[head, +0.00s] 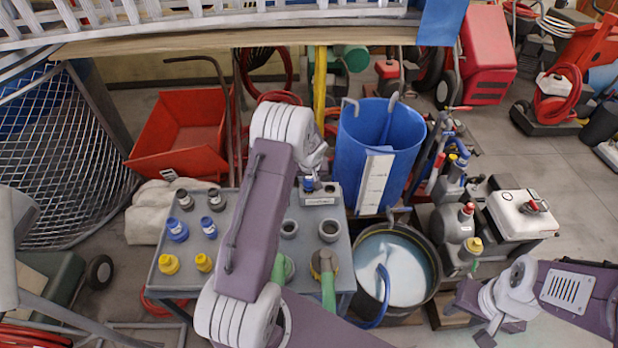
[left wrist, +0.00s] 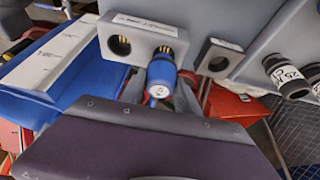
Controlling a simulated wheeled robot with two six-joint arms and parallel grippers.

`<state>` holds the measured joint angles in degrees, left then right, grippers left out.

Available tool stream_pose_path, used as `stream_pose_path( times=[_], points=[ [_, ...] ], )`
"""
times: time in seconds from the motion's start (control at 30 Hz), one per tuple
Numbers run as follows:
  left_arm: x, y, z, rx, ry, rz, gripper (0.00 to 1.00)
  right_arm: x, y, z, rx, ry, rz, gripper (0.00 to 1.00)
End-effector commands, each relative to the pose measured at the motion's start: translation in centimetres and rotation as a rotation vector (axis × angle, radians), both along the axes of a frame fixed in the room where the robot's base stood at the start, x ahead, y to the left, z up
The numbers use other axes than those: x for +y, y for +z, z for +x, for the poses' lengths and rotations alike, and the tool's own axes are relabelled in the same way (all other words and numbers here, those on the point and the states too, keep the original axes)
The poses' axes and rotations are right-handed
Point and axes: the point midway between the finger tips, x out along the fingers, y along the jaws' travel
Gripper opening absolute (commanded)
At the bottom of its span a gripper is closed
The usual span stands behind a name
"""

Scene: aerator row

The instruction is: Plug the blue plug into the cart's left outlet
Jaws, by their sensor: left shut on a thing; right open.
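The blue plug (left wrist: 160,78) is held between the fingers of my left gripper (left wrist: 162,92), which is shut on it. In the left wrist view its gold pins show at the mouth of one outlet of a grey two-hole box (left wrist: 140,29); how far they are in I cannot tell. The box's other outlet (left wrist: 119,45) is empty. In the head view the plug (head: 308,184) is over the left outlet of the box (head: 320,198), partly hidden by my left gripper (head: 312,172). My right gripper (head: 498,332) is open and empty at the lower right, away from the cart.
The grey cart top (head: 250,200) carries blue connectors (head: 177,230), black and yellow connectors, and round sockets (head: 330,231). A blue bin (head: 378,150) and a bucket of pale liquid (head: 395,265) stand close on its right. A red bin (head: 185,130) is behind left.

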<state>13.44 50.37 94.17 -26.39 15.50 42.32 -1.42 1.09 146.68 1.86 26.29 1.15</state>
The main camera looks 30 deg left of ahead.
Motion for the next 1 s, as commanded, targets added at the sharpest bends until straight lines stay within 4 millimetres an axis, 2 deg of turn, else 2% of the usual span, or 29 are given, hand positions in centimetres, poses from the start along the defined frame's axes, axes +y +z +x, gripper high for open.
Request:
stream_pose_path(
  times=[1.0],
  points=[
    [0.0,-2.5,0.0,-0.001,0.0,0.001,0.0,0.0,-2.7,0.0,0.0,0.0,0.0,0.41]
  ],
)
